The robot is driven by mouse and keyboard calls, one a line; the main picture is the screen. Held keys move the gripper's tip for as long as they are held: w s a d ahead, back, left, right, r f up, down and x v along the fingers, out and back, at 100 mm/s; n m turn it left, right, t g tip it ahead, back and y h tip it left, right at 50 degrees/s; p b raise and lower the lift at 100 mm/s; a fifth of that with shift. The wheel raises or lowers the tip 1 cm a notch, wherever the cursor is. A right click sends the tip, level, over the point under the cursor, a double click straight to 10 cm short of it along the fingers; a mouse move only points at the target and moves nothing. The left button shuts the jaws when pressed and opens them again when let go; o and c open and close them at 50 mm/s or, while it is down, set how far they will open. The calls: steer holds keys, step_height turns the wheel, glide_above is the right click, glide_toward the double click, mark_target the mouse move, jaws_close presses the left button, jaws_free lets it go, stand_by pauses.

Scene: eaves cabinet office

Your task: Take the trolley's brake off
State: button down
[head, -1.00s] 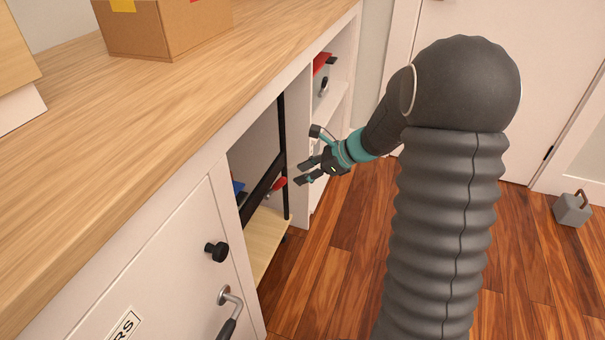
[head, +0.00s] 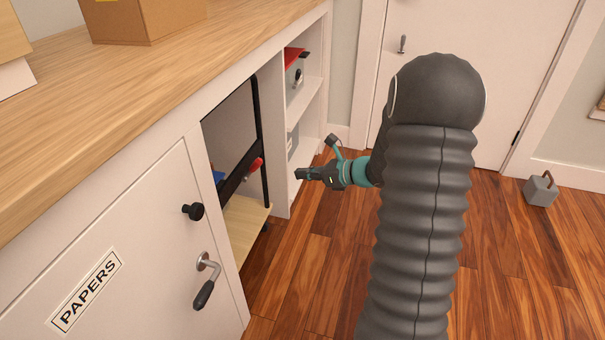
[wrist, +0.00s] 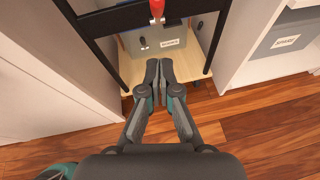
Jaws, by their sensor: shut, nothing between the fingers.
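The trolley stands in the cabinet bay, with a black upright frame (head: 264,140) and a pale wooden deck (head: 245,222). A red lever-like part (head: 256,164) sits at the black crossbar; in the wrist view the red part (wrist: 157,8) is at the top edge and partly cut off. My gripper (head: 299,174) is outside the bay, to the right of the red part and apart from it. Its fingers (wrist: 159,68) are together and empty, pointing toward the trolley.
A grey labelled box (wrist: 158,40) stands on the deck. Open shelves (head: 304,95) are right of the bay. A PAPERS door (head: 130,250) with a black knob (head: 194,211) and handle (head: 205,283) is on the left. Wooden floor (head: 310,285) is clear; a grey weight (head: 541,190) lies right.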

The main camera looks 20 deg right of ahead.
mark_target(252, 169)
steer(key=w+a+f, duration=0.1)
steer(key=w+a, duration=0.6)
steer(key=shift+w+a, duration=0.3)
steer(key=shift+d+p, duration=0.1)
steer(key=shift+p, duration=0.2)
